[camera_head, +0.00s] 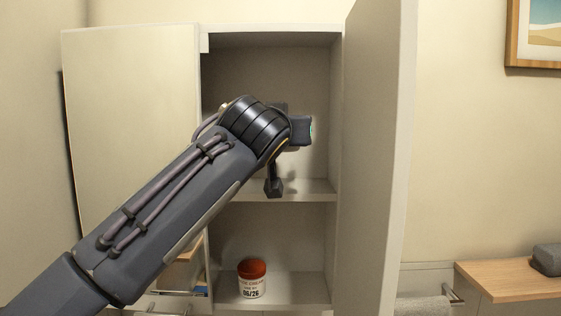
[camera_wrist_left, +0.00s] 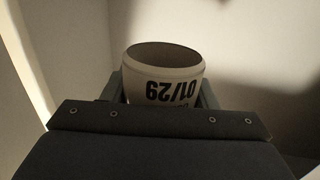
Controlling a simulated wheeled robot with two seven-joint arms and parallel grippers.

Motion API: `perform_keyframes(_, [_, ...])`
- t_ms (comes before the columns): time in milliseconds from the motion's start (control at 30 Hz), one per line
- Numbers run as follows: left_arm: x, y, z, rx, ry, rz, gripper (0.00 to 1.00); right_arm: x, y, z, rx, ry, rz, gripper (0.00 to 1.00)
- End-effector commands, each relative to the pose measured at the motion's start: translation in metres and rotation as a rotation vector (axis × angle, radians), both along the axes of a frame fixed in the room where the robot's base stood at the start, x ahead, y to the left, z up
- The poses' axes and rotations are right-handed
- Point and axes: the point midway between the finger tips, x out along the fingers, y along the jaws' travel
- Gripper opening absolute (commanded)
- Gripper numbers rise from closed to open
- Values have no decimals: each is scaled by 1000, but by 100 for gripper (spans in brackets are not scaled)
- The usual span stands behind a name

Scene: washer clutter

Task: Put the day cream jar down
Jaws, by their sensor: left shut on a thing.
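My left gripper (camera_wrist_left: 162,98) is shut on a pale jar (camera_wrist_left: 165,80). The jar's dark print reads 01/29, upside down in the left wrist view; the rest of its label is hidden, so I cannot read its name. A dull brown round end of the jar faces up in that view. In the head view my left gripper (camera_head: 274,185) is inside the open cabinet, around the upper compartment above the middle shelf (camera_head: 315,190). My wrist hides the held jar there. I cannot tell whether it touches the shelf. My right gripper is out of view.
A white jar (camera_head: 251,283) with an orange-red lid, marked 06/26, stands on the lower shelf (camera_head: 305,288). The open cabinet doors flank the opening, left (camera_head: 130,110) and right (camera_head: 375,160). A wooden ledge (camera_head: 510,280) with a grey object (camera_head: 547,259) is at right.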

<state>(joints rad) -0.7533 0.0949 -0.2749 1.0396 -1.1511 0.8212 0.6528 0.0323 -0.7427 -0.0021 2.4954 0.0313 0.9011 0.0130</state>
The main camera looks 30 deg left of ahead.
Motion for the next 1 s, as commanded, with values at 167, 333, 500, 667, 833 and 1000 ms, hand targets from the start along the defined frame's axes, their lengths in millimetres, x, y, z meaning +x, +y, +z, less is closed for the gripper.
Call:
perform_keyframes(167, [19,12,-29,1,2,0,28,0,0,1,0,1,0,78])
perform_keyframes(333, [26,16,-39,1,0,0,28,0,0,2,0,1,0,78])
perform_keyframes(500, [32,19,-62,1,2,-2,28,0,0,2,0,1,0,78])
perform_keyframes(667, [32,19,-77,1,0,-2,28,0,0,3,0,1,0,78])
perform_keyframes(833, [32,19,-77,-1,-1,-1,28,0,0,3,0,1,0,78])
perform_keyframes(1000, [32,19,-80,-1,-1,-1,28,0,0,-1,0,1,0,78])
